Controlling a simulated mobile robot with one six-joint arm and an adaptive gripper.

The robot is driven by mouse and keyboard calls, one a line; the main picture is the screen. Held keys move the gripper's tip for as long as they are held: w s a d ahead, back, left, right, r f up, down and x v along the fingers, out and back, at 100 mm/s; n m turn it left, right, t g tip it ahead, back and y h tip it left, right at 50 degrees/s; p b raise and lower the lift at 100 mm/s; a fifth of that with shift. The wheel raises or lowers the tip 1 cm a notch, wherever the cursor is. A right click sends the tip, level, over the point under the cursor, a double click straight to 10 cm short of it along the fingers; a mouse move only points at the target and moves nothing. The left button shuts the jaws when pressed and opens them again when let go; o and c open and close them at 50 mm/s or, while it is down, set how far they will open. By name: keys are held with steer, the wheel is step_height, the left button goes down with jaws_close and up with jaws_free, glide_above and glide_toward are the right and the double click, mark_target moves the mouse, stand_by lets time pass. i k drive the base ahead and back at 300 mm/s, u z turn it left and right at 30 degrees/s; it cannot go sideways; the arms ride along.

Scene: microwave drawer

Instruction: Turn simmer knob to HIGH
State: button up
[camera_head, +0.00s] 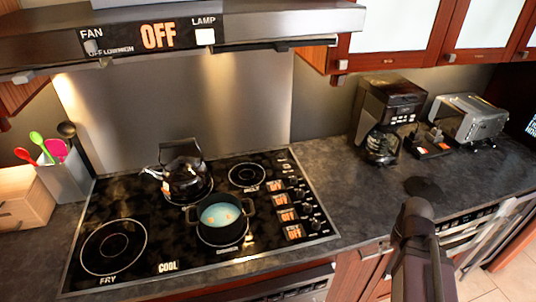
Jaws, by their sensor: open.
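The black cooktop (160,238) has a row of small dark knobs (308,208) along its right side. Orange OFF displays (287,215) stand just left of the knobs, and all that I can read say OFF. I cannot tell which knob is the simmer knob, as the lettering beside them is too small. A black pot (221,234) with blue liquid sits on the front middle burner, whose label is unreadable. A dark part of my arm rises at the lower right, apart from the knobs. My gripper's fingertips are not visible.
A black kettle (182,178) stands behind the pot. The FRY burner (112,247) and the back right burner (247,175) are bare. A range hood (240,27) overhangs the cooktop. A coffee maker (388,105) and toaster oven (468,118) stand right. Counter (350,195) right of the knobs is clear.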

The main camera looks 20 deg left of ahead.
mark_target(307, 209)
steer(key=u, duration=0.7)
